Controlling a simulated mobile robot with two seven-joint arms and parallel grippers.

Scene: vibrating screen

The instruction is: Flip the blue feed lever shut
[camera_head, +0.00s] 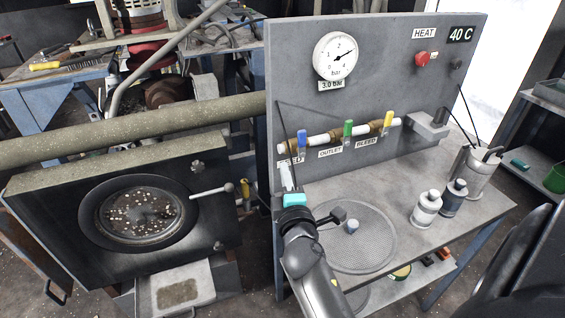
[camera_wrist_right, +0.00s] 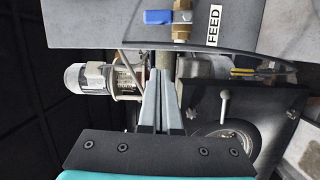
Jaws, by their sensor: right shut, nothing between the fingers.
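The blue feed lever (camera_head: 302,143) is on the leftmost valve of the pipe on the grey panel and points up, across the pipe. In the right wrist view the blue lever (camera_wrist_right: 172,16) shows at the top, to the left of its brass valve. My right gripper (camera_head: 287,172) is shut and empty, just below the valve and in front of the FEED label, partly covering it. In the wrist view its fingertips (camera_wrist_right: 165,78) are together below the lever, with a gap visible between them and the lever. My left gripper is not in view.
A green lever (camera_head: 348,128) and a yellow lever (camera_head: 388,118) stand up along the same pipe. The gauge (camera_head: 335,56) reads about 3 bar. A round mesh screen (camera_head: 375,240) lies on the bench, with bottles (camera_head: 426,208) at its right. A drum housing (camera_head: 60,200) stands left.

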